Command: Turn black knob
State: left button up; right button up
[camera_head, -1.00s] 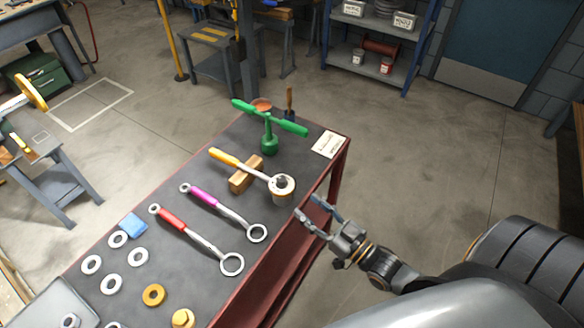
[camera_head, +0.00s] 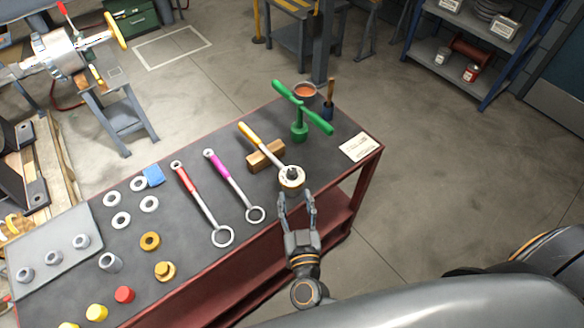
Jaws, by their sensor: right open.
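A small dark knob (camera_head: 291,174) stands up in the middle of the pale round end of the yellow-handled wrench (camera_head: 263,145), near the table's right edge. The wrench's shaft lies over a wooden block (camera_head: 265,158), and its round end sits on a short round support. My right gripper (camera_head: 298,200) is open, just in front of the round end, with its fingers pointing towards it. The picture does not show clearly whether the fingers touch it. My left gripper is not in view.
Purple (camera_head: 231,180) and red (camera_head: 198,192) wrenches lie to the left, with several rings beyond. Floor right of the table is clear.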

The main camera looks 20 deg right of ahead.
aim_at(293, 176)
jog(key=w, duration=0.3)
jog(key=w+d, duration=0.1)
jog(key=w, duration=0.2)
jog(key=w+d+p, duration=0.1)
jog(key=w, duration=0.2)
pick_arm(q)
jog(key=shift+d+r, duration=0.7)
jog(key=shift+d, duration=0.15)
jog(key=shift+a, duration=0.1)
pick_arm(e)
jog(key=shift+c, duration=0.9)
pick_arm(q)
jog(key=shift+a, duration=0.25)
pick_arm(e)
grip_shut()
